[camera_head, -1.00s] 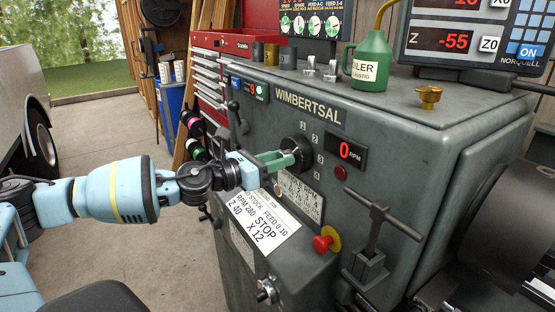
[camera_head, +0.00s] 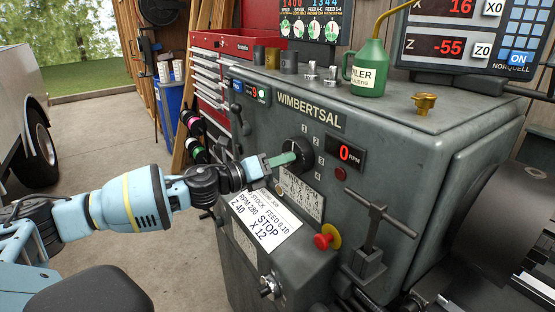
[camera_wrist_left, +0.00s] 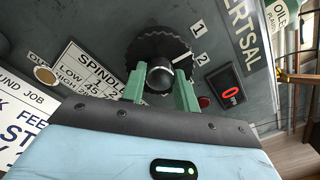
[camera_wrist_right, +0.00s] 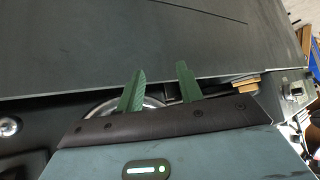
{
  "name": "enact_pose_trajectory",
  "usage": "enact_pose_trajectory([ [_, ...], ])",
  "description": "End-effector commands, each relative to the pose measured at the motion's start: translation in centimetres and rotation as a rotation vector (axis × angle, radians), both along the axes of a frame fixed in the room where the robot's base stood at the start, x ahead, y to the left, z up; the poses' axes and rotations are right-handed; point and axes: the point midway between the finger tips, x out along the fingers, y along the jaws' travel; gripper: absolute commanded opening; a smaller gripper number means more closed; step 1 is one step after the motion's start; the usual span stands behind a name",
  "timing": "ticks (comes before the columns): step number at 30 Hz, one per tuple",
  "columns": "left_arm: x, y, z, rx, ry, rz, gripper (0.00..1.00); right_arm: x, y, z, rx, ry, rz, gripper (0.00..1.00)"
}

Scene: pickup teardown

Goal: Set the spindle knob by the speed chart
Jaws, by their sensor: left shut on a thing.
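The black round spindle knob (camera_head: 298,150) is on the grey machine front; it also shows in the left wrist view (camera_wrist_left: 150,45). My left gripper (camera_head: 282,160) is shut on its central grip, one green finger on either side (camera_wrist_left: 160,92). A white line on the knob points toward the numerals 1 and 2, seemingly nearer 2. The speed chart plate (camera_head: 300,195) is below the knob, and in the left wrist view (camera_wrist_left: 88,68) it reads SPINDLE, LOW and HIGH, partly hidden. A white job card (camera_head: 266,220) reads RPM 280. My right gripper (camera_wrist_right: 158,80) is open and empty.
The display (camera_head: 345,154) right of the knob shows 0 RPM. A red stop button (camera_head: 325,238) and a T-handle lever (camera_head: 377,225) stick out at lower right. A green oil can (camera_head: 370,68) stands on top.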

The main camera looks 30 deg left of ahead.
Motion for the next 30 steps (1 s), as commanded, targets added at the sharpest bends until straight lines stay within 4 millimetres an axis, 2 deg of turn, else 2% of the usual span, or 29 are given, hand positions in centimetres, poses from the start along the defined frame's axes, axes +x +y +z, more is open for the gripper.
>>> enact_pose_trajectory([
  [9,0.02,0.05,0.26,-0.101,0.038,0.001,0.07,0.66,-0.28,0.79,-0.007,-0.021,0.004,0.36],
  [23,0.05,0.04,0.18,-0.116,0.044,0.001,0.07,0.62,-0.18,0.72,-0.004,-0.018,-0.001,0.36],
  [24,0.05,0.04,0.18,-0.115,0.044,0.001,0.32,0.62,-0.16,0.71,-0.004,-0.018,-0.002,0.36],
  [29,0.04,0.02,0.13,-0.115,0.045,0.001,0.52,0.62,-0.12,0.72,-0.002,-0.018,-0.003,0.36],
  [30,0.03,0.02,0.10,-0.115,0.045,0.001,0.52,0.61,-0.12,0.72,-0.002,-0.018,-0.003,0.36],
])
